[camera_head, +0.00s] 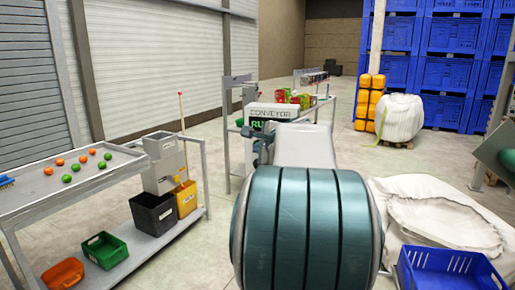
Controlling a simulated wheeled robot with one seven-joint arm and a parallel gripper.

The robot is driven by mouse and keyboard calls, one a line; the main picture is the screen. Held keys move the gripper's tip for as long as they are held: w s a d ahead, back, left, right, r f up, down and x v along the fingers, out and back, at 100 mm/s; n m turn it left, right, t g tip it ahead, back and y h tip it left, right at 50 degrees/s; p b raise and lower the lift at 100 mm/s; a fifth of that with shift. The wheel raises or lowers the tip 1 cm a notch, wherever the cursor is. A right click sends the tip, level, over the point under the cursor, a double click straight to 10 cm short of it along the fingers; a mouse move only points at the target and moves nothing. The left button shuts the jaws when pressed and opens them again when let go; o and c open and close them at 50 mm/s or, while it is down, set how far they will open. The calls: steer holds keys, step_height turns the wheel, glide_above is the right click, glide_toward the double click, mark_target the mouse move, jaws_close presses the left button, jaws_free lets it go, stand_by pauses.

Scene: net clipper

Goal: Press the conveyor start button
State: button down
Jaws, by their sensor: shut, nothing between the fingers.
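A white sign (272,110) reads CONVEYOR, with a green "RU" lettered panel (257,125) beneath it, partly cut off by my arm. The start button itself cannot be made out; my arm and gripper cover the area below and right of the lettering. My gripper (262,150) shows as a small grey shape just below the panel, shut and empty. Whether it touches anything there cannot be told.
White sacks (440,212) and a blue crate (452,272) stand right. Open floor (190,120) lies behind.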

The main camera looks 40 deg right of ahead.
steer(key=shift+s+a+b, duration=0.3)
steer(key=shift+s+a, duration=0.25)
steer(key=shift+a, duration=0.15)
steer(key=s+a, duration=0.1)
steer(key=a, duration=0.1)
steer(key=s+a, duration=0.1)
steer(key=a, duration=0.1)
steer(key=shift+s+b, duration=0.4)
stand_by(0.8)
